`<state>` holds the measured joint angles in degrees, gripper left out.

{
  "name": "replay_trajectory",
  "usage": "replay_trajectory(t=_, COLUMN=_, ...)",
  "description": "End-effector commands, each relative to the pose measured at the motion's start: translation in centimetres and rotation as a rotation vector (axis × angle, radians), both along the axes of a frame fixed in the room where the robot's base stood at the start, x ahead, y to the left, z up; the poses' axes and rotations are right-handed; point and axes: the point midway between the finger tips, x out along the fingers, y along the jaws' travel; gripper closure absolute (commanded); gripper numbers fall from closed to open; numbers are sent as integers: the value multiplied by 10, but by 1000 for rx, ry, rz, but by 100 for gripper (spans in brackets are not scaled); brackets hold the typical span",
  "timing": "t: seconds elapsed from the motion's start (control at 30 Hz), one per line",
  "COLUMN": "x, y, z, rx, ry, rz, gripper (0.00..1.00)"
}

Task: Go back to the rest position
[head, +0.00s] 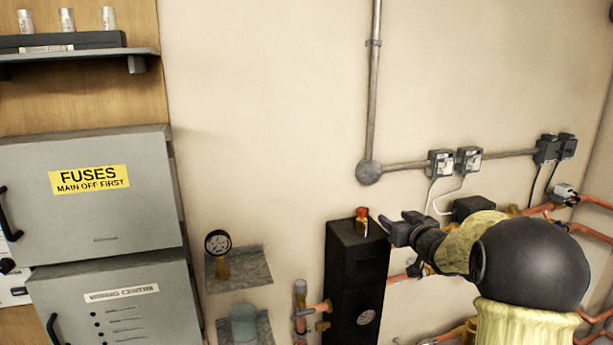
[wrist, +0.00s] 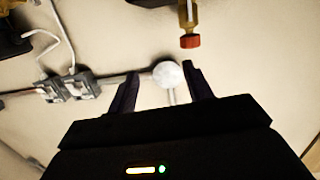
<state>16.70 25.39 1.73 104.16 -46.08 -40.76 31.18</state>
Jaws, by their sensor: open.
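My gripper (head: 390,226) is in front of the wall in the head view, just right of the top of a tall black box (head: 357,262). A small brass fitting with a red cap (head: 361,215) stands on top of that box, left of my fingertips and apart from them. In the wrist view my gripper (wrist: 158,82) has its two dark fingers spread with nothing between them. The red-capped fitting (wrist: 189,30) shows beyond the right finger. My arm covers part of the copper pipes behind it.
Copper pipes (head: 590,232) run along the wall at right. Sockets (head: 440,163) with cables hang above. A gauge (head: 218,243) sits on a small shelf at left, near the grey fuse cabinet (head: 90,215). The wall between cabinet and conduit (head: 374,90) is clear.

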Motion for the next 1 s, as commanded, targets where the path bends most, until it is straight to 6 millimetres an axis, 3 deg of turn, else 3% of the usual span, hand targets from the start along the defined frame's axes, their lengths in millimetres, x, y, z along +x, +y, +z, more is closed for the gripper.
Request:
replay_trajectory(t=0.27, x=-93, y=17, z=-77, rx=-59, ry=401, rz=-215, gripper=49)
replay_trajectory(t=0.5, x=-211, y=41, z=-142, rx=-99, ry=788, rz=-276, gripper=49)
replay_trajectory(t=0.7, x=-311, y=64, z=-178, rx=-113, ry=1074, rz=-255, gripper=49)
replay_trajectory(t=0.83, x=-350, y=75, z=-188, rx=-111, ry=1184, rz=-235, gripper=49)
replay_trajectory(t=1.0, x=-361, y=77, z=-190, rx=-111, ry=1216, rz=-228, gripper=49)
